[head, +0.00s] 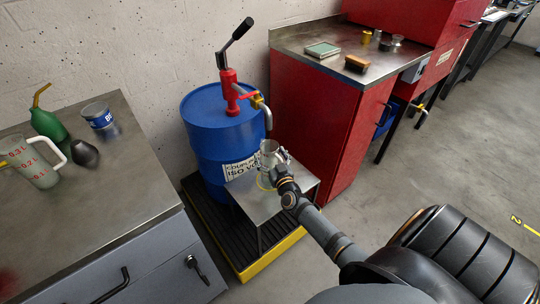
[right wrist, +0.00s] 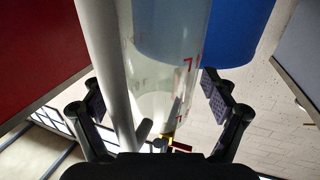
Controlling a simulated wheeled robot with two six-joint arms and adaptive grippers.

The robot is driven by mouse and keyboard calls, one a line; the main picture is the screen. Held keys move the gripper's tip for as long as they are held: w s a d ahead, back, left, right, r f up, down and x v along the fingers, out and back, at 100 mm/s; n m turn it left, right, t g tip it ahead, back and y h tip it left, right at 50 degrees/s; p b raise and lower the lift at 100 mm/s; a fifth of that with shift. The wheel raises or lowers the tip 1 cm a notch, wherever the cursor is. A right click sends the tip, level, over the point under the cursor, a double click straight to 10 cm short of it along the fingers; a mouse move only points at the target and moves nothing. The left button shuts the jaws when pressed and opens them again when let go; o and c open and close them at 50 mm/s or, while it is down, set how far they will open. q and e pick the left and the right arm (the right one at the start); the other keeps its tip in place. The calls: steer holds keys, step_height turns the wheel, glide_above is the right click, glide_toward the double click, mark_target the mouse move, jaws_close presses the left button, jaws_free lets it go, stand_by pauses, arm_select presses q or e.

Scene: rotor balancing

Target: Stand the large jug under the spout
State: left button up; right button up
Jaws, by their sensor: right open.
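A clear jug (head: 266,154) is at the small metal stand in front of the drum, just below the curved spout (head: 264,108) of the red hand pump (head: 229,92). A yellow ring (head: 263,183) shows partly on the stand top near its base. My right gripper (head: 279,163) is at the jug's near side and hides part of it. In the right wrist view the jug (right wrist: 155,70), with a pale handle and red marks, is between the open fingers (right wrist: 158,98), with gaps on both sides. I cannot tell whether its base rests fully on the stand. My left gripper is not in view.
The blue drum (head: 200,128) and metal stand (head: 285,192) are on a yellow-edged black pallet (head: 265,266). On the left bench (head: 115,190) are another marked jug (head: 36,167), a green oil can (head: 48,126), a dark bulb (head: 85,153) and a tin (head: 98,115). A red cabinet (head: 315,125) stands right.

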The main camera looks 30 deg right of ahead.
steer(key=shift+s+r, duration=0.15)
steer(key=shift+r, duration=0.05)
steer(key=p+v, duration=0.2)
steer(key=v, duration=0.9)
steer(key=shift+s, duration=0.35)
steer(key=shift+f, duration=0.1)
